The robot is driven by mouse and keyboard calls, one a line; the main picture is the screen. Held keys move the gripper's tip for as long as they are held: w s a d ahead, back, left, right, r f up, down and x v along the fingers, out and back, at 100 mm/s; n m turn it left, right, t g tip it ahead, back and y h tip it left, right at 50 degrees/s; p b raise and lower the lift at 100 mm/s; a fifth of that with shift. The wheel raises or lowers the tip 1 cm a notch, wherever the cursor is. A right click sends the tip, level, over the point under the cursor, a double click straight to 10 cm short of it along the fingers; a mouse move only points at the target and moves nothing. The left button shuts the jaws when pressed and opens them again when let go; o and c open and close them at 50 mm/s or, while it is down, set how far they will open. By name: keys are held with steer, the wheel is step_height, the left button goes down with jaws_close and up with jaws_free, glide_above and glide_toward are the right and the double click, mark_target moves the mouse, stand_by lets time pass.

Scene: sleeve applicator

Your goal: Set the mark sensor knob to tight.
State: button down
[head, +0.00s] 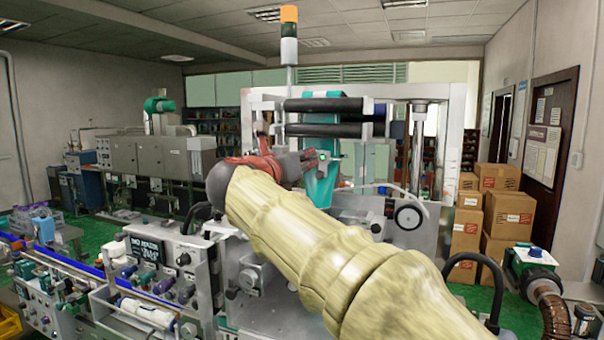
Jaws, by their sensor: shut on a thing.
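My gripper (307,160) is at the far end of my arm, in front of the teal film web of the sleeve applicator. It is small in the view and partly hidden by its own wrist. It is shut at a small dark sensor unit (323,156) with a green-lit spot, beside the teal film (322,185). The knob itself is too small and too covered to see, so its setting cannot be read.
Dark rollers (322,104) run across the white machine frame just above my gripper. A round handwheel (408,217) stands to the right. A control panel with knobs (150,250) and a conveyor lie at lower left. Cardboard boxes (508,215) stand at the right.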

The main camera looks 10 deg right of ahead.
steer(key=m+b, duration=0.2)
steer(key=m, duration=0.1)
steer(key=m+b, duration=0.3)
steer(key=m, duration=0.1)
steer(key=m+b, duration=0.3)
steer(key=shift+w+f, duration=0.1)
steer(key=shift+f, duration=0.25)
steer(key=shift+r+m, duration=0.1)
steer(key=shift+m, duration=0.3)
steer(key=c, duration=1.8)
jaws_free()
steer(key=shift+r, duration=0.15)
steer(key=shift+a, duration=0.1)
steer(key=v, duration=1.2)
